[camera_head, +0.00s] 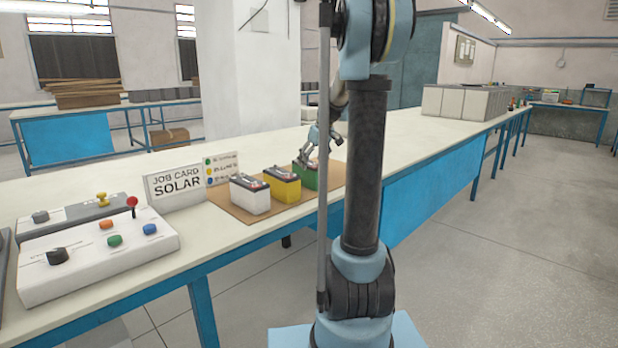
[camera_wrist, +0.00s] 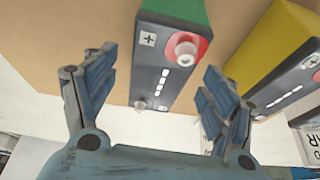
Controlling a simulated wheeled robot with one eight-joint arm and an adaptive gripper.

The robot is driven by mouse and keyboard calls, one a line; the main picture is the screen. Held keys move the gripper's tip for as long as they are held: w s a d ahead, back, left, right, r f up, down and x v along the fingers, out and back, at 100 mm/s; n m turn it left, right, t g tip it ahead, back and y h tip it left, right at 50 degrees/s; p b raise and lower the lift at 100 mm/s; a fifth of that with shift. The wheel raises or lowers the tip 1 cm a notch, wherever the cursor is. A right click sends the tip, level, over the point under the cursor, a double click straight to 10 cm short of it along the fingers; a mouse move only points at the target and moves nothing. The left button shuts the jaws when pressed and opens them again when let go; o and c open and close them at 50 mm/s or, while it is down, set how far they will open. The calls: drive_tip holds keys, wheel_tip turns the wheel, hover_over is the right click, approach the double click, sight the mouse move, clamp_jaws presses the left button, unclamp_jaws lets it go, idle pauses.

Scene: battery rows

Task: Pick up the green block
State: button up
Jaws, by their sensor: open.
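The green block (camera_head: 309,178) is a battery-like block with a dark top and terminals. It stands on a brown mat (camera_head: 232,207) on the bench, at the right end of a row, partly hidden by my arm and gripper in the head view. In the wrist view the green block (camera_wrist: 178,12) shows its dark top with a red-ringed terminal. My gripper (camera_head: 310,160) is over it. In the wrist view my gripper (camera_wrist: 158,85) is open, with one finger on either side of the block's top. I cannot tell whether the fingers touch it.
A yellow block (camera_head: 283,186) stands just left of the green one, close to one finger in the wrist view. A white block (camera_head: 250,195) is further left. A job card sign (camera_head: 175,183) and a control box (camera_head: 98,252) with buttons stand left of the mat.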

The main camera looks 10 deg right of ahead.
drive_tip(key=shift+w+x, duration=0.15)
drive_tip(key=shift+x, duration=1.25)
drive_tip(key=shift+w+x, duration=0.1)
drive_tip(key=shift+x, duration=1.25)
drive_tip(key=shift+a+r, duration=0.1)
drive_tip(key=shift+a, duration=0.05)
clamp_jaws()
drive_tip(key=shift+r, duration=0.1)
wheel_tip(320, 180, up, 18)
